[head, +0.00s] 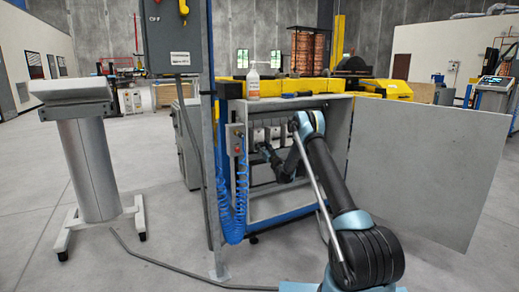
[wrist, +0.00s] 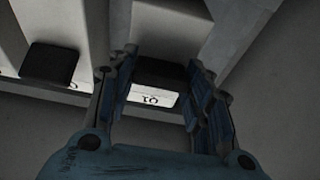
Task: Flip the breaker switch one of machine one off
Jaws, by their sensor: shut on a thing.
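The breaker switch one is a black toggle (wrist: 158,72) above a white label reading Q1, upside down in the wrist view (wrist: 150,98). My gripper (wrist: 163,80) has one blue finger on each side of this toggle and is shut on it. A second black toggle (wrist: 50,66) with a partly hidden label is to the left. In the head view, several light grey breakers (head: 275,132) are in the open cabinet. My gripper (head: 266,152) is inside it, at the left end of the row. My dark gripper and arm hide some switches there, and the toggle's position cannot be told.
The cabinet's grey door (head: 430,165) stands wide open to the right. A grey post (head: 210,130) and a coiled blue hose (head: 240,205) are at the cabinet's left. A pump bottle (head: 253,83) stands on top.

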